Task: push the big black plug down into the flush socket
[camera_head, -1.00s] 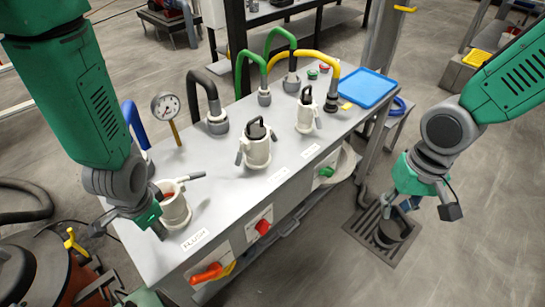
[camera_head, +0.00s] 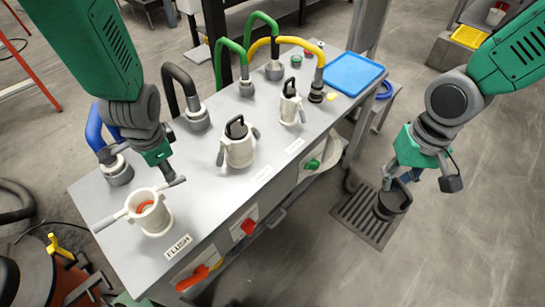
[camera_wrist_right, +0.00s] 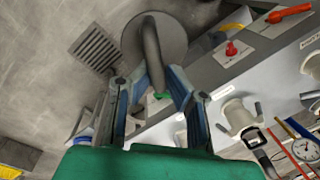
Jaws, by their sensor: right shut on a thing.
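The flush socket (camera_head: 150,214) is a white cup with a red inside, at the near left of the grey bench beside the FLUSH label (camera_head: 178,246). Its two lever arms stick out to the left and right. The mouth is empty. My left gripper (camera_head: 165,174) is just behind it, close to the right lever; its fingers are too hidden to read. The big black plug (camera_head: 391,205) hangs from my right gripper (camera_head: 402,182), off the bench's right side above the floor. In the right wrist view, the plug's round face (camera_wrist_right: 178,35) and handle show, with the fingers (camera_wrist_right: 160,82) closed on the handle.
Two white sockets with black plugs, middle (camera_head: 238,147) and far (camera_head: 290,106), stand along the bench. Hoses rise along the back edge, including a blue hose (camera_head: 97,126) near my left arm. A blue tray (camera_head: 353,73) lies at the far end. A floor grate (camera_head: 358,220) is below the plug.

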